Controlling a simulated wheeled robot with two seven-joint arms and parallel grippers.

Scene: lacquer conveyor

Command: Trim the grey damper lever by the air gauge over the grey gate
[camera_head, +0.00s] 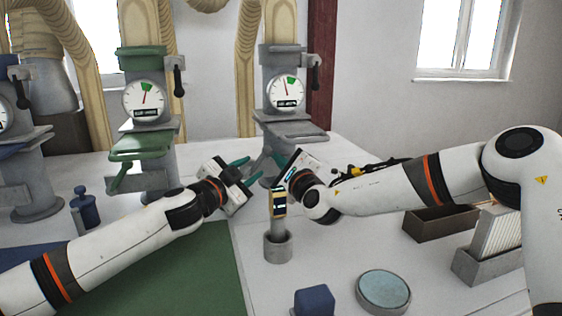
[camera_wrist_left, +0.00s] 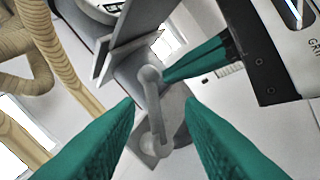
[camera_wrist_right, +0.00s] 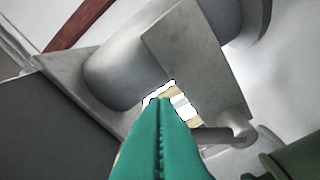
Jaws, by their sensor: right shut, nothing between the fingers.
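In the head view the grey station has a round air gauge (camera_head: 286,93) with a green sector, above the flat grey gate (camera_head: 291,130). A lever with a black handle (camera_head: 316,75) hangs at the gauge's right. My left gripper (camera_head: 252,168) is open below and left of the grey gate. In the left wrist view, a grey crank-like part (camera_wrist_left: 151,100) with rounded ends shows beyond its teal fingers, apparently not gripped. My right gripper (camera_head: 279,160) is shut and empty, below the gate. Its fingers (camera_wrist_right: 160,135) cover part of the grey metal in the right wrist view.
A green station (camera_head: 146,100) stands left. A grey cup (camera_head: 278,247) holding an upright piece with a yellow-black label stands below the grippers. A blue block (camera_head: 314,301), a round teal-topped dish (camera_head: 383,291) and a brown box (camera_head: 437,222) lie on the right side of the table.

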